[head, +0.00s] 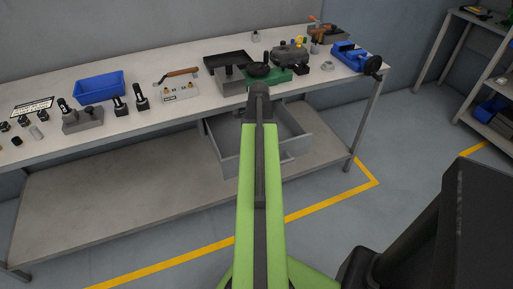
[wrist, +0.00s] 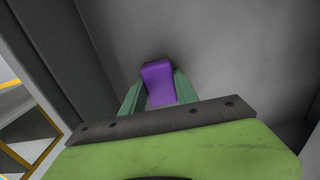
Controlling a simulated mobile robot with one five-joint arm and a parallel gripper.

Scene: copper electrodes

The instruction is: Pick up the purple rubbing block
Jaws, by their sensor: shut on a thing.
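The purple rubbing block (wrist: 158,82) is in the wrist view, between the two green fingers of my gripper (wrist: 157,92). The gripper is shut on it. Grey surfaces of the open drawer (wrist: 215,40) surround it. I cannot tell whether the block touches the drawer floor. In the head view my green arm reaches toward the open drawer (head: 300,132) under the workbench, and hides the gripper and the block.
The workbench (head: 140,66) carries a blue bin (head: 98,87), a blue vise (head: 350,57), a dark tray (head: 226,59) and several tools. Its lower shelf (head: 120,200) is bare. Drawer walls stand close around the gripper. A shelf unit (head: 490,85) is at the right.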

